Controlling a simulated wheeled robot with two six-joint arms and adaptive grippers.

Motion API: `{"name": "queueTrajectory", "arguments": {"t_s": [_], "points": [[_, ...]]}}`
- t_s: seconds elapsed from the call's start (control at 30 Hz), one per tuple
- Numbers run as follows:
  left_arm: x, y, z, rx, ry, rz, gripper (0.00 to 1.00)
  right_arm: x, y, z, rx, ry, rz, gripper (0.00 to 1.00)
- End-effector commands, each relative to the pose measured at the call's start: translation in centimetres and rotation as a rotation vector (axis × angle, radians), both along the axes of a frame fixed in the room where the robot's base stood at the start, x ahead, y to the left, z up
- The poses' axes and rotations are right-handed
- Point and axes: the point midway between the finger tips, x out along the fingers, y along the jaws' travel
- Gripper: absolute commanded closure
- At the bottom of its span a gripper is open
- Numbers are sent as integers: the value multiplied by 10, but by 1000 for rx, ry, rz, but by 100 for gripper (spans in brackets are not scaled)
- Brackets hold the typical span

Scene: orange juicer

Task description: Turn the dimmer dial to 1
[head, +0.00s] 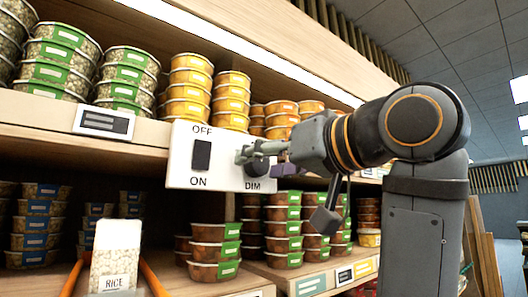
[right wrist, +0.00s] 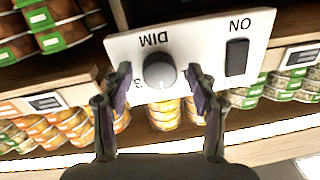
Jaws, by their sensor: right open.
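A white switch panel (head: 219,158) is fixed at the shelf edge in the head view, with a dark rocker switch (head: 202,155) between OFF and ON. The panel also shows upside down in the right wrist view (right wrist: 205,45). The round grey dimmer dial (right wrist: 160,71) sits beside the word DIM, and a "3" is partly visible near it. My left gripper is out of view.
Shelves with stacked green-labelled tubs (head: 122,80) and yellow tubs (head: 190,90) surround the panel, above and below. The wooden shelf edge (head: 130,131) runs beside it. A RICE package (head: 116,255) stands at the lower left between orange bars.

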Motion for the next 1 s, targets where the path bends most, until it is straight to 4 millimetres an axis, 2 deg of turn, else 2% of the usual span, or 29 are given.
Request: {"name": "queueTrajectory", "arguments": {"t_s": [0.3, 0.37, 0.7, 1.0], "points": [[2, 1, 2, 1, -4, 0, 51, 4, 3, -1, -1, -1, 0, 41], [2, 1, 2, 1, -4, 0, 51, 4, 3, -1, -1, -1, 0, 48], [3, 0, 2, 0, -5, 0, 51, 4, 3, -1, -1, -1, 0, 94], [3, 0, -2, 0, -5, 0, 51, 3, 3, -1, -29, -21, 0, 95]]}}
